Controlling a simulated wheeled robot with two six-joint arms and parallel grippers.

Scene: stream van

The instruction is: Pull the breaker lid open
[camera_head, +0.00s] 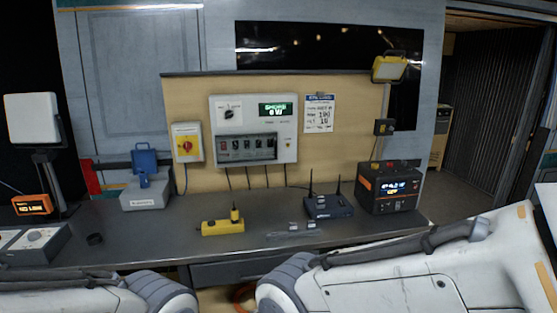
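The breaker panel (281,105) is a pale box mounted on the tan backboard above the bench. Its breaker lid (247,149) is a dark, see-through cover over a row of several breakers in the panel's lower half. The lid looks closed, lying flat against the panel front. A dial and a green-lit display sit above the lid. Parts of my two white arms show along the bottom edge, well below the panel. Neither gripper is in view, so their fingers cannot be seen.
A yellow-red switch box (187,143) hangs left of the panel. Space directly before the panel looks clear.

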